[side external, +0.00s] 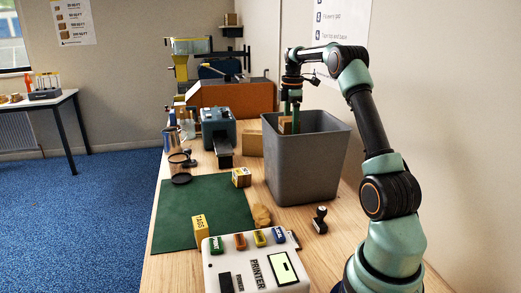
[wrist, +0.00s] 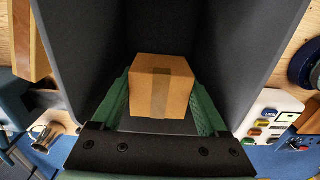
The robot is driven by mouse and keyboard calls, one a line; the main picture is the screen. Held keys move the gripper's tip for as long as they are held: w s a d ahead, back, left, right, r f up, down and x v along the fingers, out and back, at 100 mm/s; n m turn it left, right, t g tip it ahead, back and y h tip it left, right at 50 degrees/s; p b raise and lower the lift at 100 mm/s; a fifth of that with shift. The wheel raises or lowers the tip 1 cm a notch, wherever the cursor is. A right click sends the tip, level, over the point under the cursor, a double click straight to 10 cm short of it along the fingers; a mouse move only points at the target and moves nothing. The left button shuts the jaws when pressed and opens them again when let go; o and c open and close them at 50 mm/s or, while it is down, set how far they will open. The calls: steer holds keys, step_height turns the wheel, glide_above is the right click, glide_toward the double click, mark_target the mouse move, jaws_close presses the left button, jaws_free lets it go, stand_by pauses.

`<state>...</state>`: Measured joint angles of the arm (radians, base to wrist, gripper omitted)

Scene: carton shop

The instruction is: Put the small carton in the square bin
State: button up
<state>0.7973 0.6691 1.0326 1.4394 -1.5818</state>
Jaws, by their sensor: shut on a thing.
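The small carton (wrist: 160,88) is a brown cardboard box with a tape strip down its middle. My gripper (side external: 289,122) reaches down into the top of the square bin (side external: 303,170), a grey open-topped bin on the bench. In the wrist view my gripper (wrist: 162,108) has its green fingers on either side of the carton, shut on it. The bin's dark inner walls (wrist: 240,60) surround the carton there. In the side view part of the carton (side external: 285,125) shows just inside the bin's rim; the bin's front wall hides the rest.
A white printer (side external: 255,265) is in front. A black stamp (side external: 320,220) stands near the bin. Another carton (side external: 252,142) is behind left.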

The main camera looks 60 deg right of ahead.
step_height(320, 180, down, 20)
steer(key=shift+s+f, duration=0.1)
steer(key=shift+f, duration=0.05)
stand_by(0.5)
steer(key=shift+f, duration=0.15)
steer(key=o, duration=1.3)
steer(key=shift+c, duration=0.2)
step_height(320, 180, up, 12)
steer(key=shift+r, duration=0.25)
